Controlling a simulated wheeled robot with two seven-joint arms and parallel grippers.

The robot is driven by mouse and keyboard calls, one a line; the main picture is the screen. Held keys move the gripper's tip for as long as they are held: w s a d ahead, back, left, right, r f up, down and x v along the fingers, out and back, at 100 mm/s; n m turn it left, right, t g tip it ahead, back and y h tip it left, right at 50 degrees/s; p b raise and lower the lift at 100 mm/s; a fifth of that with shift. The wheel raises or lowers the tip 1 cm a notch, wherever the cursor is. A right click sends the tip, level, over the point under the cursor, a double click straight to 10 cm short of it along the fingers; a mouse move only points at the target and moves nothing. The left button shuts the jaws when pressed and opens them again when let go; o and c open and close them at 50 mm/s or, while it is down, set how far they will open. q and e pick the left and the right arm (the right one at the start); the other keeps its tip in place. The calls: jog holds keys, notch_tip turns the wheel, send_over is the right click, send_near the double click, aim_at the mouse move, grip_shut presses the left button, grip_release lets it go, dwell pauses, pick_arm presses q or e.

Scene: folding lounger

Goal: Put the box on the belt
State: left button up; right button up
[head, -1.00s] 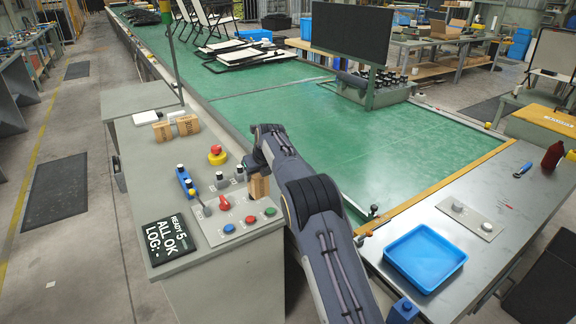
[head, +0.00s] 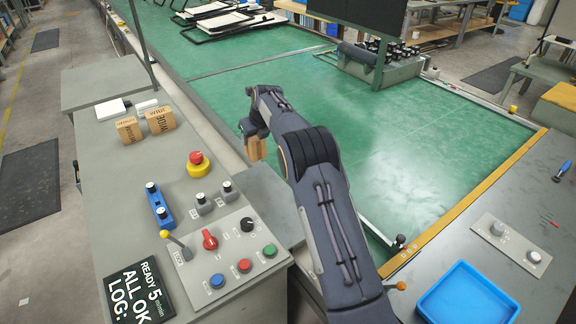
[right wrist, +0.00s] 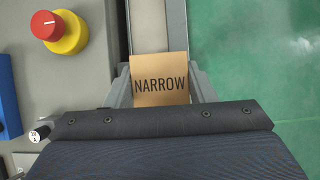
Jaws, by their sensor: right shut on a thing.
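My right gripper (head: 256,140) is shut on a small tan box (head: 257,149), held upright near the edge between the control console and the green belt. In the right wrist view the box (right wrist: 160,78) shows the word NARROW and sits between the two fingers (right wrist: 160,84). The green belt (head: 330,140) lies to its right and beyond. I cannot tell whether the box touches anything below. The left gripper is not in view.
The console (head: 110,185) bears two tan boxes (head: 145,124), a red and yellow stop button (head: 197,165), a joystick, knobs and a display (head: 138,292). A blue tray (head: 468,296) lies at the right. The near belt is clear; folded loungers (head: 225,20) lie farther along it.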

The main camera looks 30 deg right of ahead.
jog(key=shift+s+d+f+p, duration=0.2)
jog(key=shift+s+d+f, duration=0.65)
jog(key=shift+d+f, duration=1)
jog(key=shift+s+d+f+p, duration=0.25)
jog(key=shift+s+d+f, duration=0.65)
jog(key=shift+d+f, duration=0.9)
jog(key=shift+s+d+f+p, duration=0.2)
jog(key=shift+s+d+f, duration=0.65)
jog(key=shift+d+f, duration=1)
jog(key=shift+a+f, duration=0.35)
jog(key=shift+a, duration=0.05)
jog(key=shift+f, duration=0.15)
jog(key=o, duration=1.1)
